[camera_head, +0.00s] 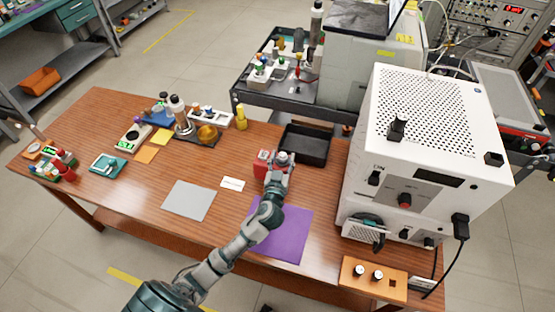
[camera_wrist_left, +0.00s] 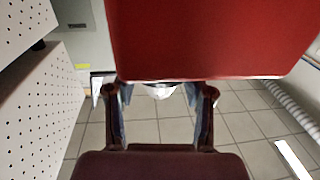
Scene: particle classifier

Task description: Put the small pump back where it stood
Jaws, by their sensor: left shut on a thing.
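My left arm reaches across the wooden table in the head view. My left gripper (camera_head: 281,160) is beside the near left corner of the black tray, beyond the purple mat. It is shut on a red block-like thing, which I take for the small pump (camera_head: 262,164). Its red body (camera_wrist_left: 205,38) fills the top of the left wrist view, with the two fingers (camera_wrist_left: 161,98) below it. The gripper hides part of the pump, and I cannot tell whether its base touches the table. My right gripper is not in view.
The black tray (camera_head: 318,145) is at the back. A purple mat (camera_head: 290,235) and grey mat (camera_head: 188,201) lie in front, with a white label (camera_head: 232,184) nearby. A large white machine (camera_head: 430,130) blocks the right. Bottles and small devices crowd the left back.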

